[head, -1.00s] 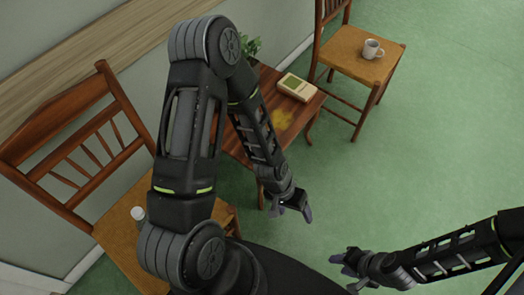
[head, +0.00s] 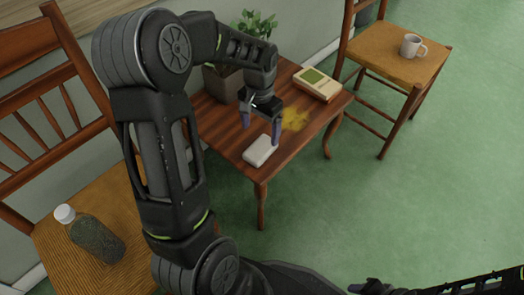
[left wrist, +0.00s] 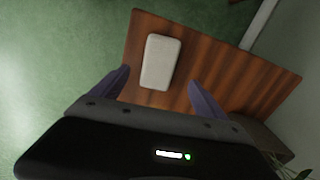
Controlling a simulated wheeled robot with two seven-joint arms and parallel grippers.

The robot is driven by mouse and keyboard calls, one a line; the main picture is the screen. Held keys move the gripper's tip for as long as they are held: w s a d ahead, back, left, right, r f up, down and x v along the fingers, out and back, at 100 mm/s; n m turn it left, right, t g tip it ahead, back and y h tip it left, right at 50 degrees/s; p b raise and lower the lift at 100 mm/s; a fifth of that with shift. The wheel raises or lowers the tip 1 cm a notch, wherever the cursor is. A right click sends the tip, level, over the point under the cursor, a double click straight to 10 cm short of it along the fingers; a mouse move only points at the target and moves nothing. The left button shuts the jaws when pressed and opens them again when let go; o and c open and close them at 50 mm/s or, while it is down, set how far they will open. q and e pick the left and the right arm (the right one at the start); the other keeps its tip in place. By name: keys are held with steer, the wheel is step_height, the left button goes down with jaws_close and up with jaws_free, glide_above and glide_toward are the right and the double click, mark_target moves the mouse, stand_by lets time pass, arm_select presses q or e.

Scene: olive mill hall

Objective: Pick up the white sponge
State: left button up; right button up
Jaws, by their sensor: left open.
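The white sponge (head: 260,151) lies on the front corner of the small wooden table (head: 221,132). My left gripper (head: 261,131) is open above the table, its fingers pointing down just behind the sponge in the head view. In the left wrist view the sponge (left wrist: 161,62) lies ahead, between the lines of the two open fingers (left wrist: 158,79), with nothing held. I cannot tell how high the fingertips are above it. My right gripper (head: 368,287) shows only partly at the bottom edge of the head view; its jaws are not clear.
A chair on the right holds a mug (head: 412,46). Green floor is free at right.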

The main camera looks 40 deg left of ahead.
mark_target(261, 147)
arm_select(q)
steer(key=shift+f+b, duration=0.55)
steer(key=shift+f, duration=0.8)
steer(key=shift+f, duration=0.1)
step_height(261, 147, down, 4)
steer(key=b, duration=0.2)
steer(key=shift+s+d+f+b, duration=0.15)
steer(key=shift+f+b, duration=0.1)
steer(key=shift+b, duration=0.15)
steer(key=shift+f, duration=0.35)
steer(key=shift+r, duration=0.1)
steer(key=shift+c, duration=0.4)
steer(key=c, duration=1.4)
